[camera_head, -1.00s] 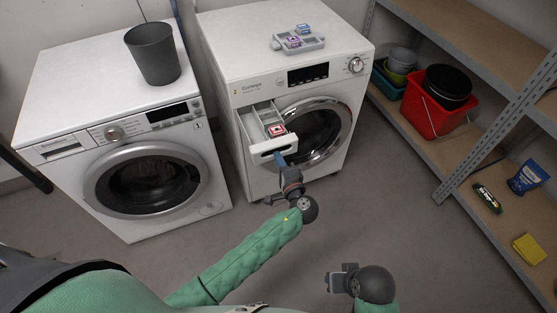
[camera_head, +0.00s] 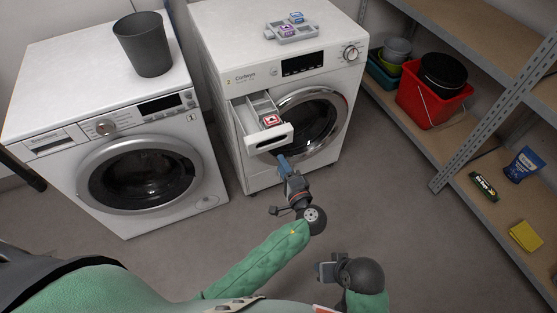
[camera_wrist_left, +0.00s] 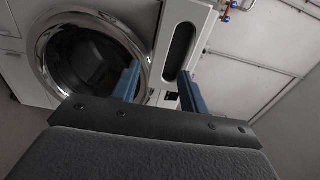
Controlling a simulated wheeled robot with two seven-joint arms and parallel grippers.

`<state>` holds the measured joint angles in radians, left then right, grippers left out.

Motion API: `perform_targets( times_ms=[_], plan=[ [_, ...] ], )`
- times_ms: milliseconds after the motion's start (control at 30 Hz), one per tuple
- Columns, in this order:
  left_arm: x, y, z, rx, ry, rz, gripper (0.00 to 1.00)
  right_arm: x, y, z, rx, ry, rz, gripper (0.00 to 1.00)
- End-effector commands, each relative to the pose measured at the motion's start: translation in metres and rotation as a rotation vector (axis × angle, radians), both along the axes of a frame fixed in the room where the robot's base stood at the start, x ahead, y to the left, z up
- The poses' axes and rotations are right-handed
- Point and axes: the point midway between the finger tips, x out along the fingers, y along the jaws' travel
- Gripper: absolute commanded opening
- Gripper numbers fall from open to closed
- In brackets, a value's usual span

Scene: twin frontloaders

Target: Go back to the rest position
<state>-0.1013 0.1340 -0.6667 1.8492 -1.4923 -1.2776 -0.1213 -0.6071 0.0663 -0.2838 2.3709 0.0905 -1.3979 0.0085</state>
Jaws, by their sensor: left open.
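My left gripper (camera_head: 284,163) is open and empty, just in front of and below the pulled-out detergent drawer (camera_head: 270,139) of the right washing machine (camera_head: 262,75). Its two blue fingers (camera_wrist_left: 158,88) show apart in the left wrist view, with the drawer front (camera_wrist_left: 180,52) beyond them and nothing between them. A red and white detergent pod (camera_head: 270,119) lies in the drawer. My right gripper (camera_head: 328,271) is low in the head view, over the floor; its fingers are too unclear to tell their state.
A grey tray (camera_head: 292,34) with pods stands on the right machine. The left machine (camera_head: 75,75) carries a dark grey bin (camera_head: 144,45). A metal shelf (camera_head: 480,170) on the right holds a red bucket (camera_head: 425,105) and a yellow sponge (camera_head: 525,236). The floor between is clear.

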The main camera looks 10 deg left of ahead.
Motion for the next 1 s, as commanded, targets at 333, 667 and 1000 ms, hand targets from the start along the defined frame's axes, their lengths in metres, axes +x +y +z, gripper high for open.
perform_targets(
  times_ms=[333, 667, 1000],
  plan=[
    [-0.009, -0.006, 0.0, 0.001, 0.0, 0.001, 0.44, 0.0, 0.003, -0.008, 0.005, 0.0, 0.001, 0.36],
    [-0.009, -0.006, 0.0, 0.001, 0.0, 0.0, 0.44, 0.006, 0.002, -0.001, 0.007, -0.014, 0.0, 0.36],
    [-0.017, 0.0, -0.022, -0.184, 0.078, 0.055, 0.44, -0.005, -0.001, -0.005, -0.012, 0.034, 0.011, 0.36]
  ],
)
